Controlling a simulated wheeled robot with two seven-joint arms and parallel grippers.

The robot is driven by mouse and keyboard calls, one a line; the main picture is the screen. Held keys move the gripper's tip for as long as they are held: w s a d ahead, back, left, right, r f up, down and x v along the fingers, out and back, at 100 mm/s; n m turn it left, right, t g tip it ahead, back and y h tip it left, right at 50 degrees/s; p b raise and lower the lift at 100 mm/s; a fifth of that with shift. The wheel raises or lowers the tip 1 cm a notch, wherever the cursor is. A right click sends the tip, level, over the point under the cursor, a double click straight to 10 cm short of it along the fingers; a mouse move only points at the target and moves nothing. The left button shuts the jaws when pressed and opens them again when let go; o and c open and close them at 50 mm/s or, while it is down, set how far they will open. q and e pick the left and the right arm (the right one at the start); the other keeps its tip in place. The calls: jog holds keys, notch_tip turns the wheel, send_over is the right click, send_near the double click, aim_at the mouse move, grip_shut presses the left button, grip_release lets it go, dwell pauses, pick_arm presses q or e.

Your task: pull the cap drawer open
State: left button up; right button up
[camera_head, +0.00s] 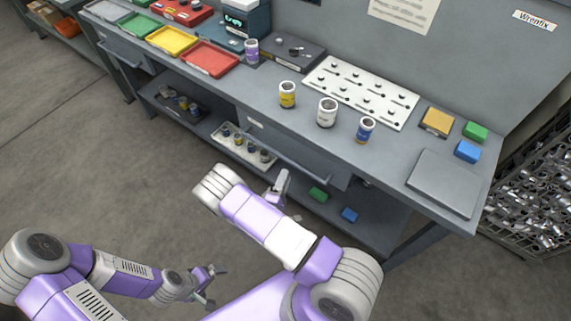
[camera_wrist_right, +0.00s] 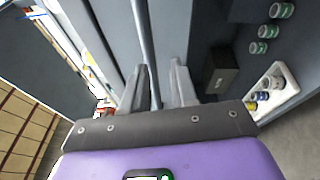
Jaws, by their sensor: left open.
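A grey drawer (camera_head: 318,167) with a long bar handle (camera_head: 285,158) sits under the bench top, in front of my right gripper. Its label is too small to read, so I cannot tell if it is the cap drawer. My right gripper (camera_head: 281,183) is close to this handle. In the right wrist view my right gripper (camera_wrist_right: 161,66) is open, and the handle bar (camera_wrist_right: 147,45) runs between its fingers, nearer the left one. My left gripper (camera_head: 211,287) is open and empty, low over the floor, away from the bench. Another drawer (camera_head: 122,48) is at the bench's left end.
The bench top holds trays (camera_head: 210,59), several jars (camera_head: 327,112), a white pegged board (camera_head: 362,90), coloured blocks and a grey plate (camera_head: 445,183). The lower shelf holds a white tray of jars (camera_head: 243,146) and blocks. A wire bin (camera_head: 535,190) stands right.

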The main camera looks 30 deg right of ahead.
aim_at(283, 156)
jog(key=w+d, duration=0.1)
jog(key=w, duration=0.1)
jog(key=w+d+r+t+b, duration=0.1)
jog(key=w, duration=0.1)
jog(key=w+d+r+t, duration=0.1)
jog(key=w, duration=0.2)
jog(key=shift+d+n+y, duration=0.3)
jog(key=shift+d+n, duration=0.05)
jog(key=shift+n, duration=0.05)
grip_shut()
